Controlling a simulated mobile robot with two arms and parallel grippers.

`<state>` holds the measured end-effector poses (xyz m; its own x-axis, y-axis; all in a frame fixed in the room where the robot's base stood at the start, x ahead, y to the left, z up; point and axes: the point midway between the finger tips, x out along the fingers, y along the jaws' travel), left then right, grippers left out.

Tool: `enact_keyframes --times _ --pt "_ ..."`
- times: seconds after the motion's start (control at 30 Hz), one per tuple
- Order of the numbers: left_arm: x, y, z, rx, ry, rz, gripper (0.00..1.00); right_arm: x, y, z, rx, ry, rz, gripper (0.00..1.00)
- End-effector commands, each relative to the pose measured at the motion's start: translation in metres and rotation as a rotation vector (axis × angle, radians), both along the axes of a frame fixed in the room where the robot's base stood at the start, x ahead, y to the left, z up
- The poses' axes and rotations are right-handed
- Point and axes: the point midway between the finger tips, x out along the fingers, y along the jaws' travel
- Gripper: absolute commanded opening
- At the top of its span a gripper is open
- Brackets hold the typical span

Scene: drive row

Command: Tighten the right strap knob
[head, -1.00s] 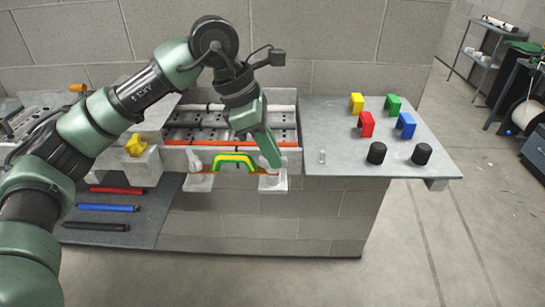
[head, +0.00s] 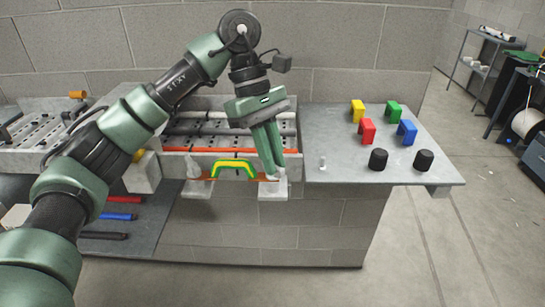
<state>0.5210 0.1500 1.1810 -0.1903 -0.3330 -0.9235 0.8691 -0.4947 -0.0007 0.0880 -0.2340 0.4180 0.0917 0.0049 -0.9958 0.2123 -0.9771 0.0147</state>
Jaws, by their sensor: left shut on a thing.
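My left gripper (head: 274,172) points down at the right end of the orange strap, its green fingers shut on the right strap knob (head: 274,180). The knob is pale and mostly hidden by the fingertips, above the right white bracket (head: 272,191). A green and yellow arched piece (head: 233,166) sits at the middle of the strap (head: 228,180). The pale left knob (head: 192,168) stands at the strap's left end, above the left bracket (head: 197,192). My right gripper is not in view.
A grey shelf (head: 325,125) to the right holds red, yellow, green and blue blocks, two black knobs (head: 378,159) and a small clear peg (head: 323,164). Behind the strap is a tray with rods (head: 215,150). Red, blue and black bars (head: 118,216) lie on the lower left shelf.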

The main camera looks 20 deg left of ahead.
Motion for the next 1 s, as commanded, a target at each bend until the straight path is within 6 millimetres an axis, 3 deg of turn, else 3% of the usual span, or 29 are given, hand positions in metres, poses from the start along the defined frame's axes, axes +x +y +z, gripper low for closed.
enact_keyframes --times 0.73,0.77,0.83,1.0 --pt "0.0007 0.0003 0.0019 0.000 -0.005 -0.091 0.00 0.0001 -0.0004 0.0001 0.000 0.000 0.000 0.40" --pt "0.0007 0.0002 0.0020 0.000 -0.005 -0.091 0.15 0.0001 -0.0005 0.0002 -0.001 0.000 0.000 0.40" --pt "0.0007 0.0002 0.0017 0.000 -0.005 -0.091 0.34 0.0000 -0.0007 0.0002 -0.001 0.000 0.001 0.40" --pt "0.0004 0.0001 0.0011 0.000 -0.002 -0.091 0.34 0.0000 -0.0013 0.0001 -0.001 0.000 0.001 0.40"
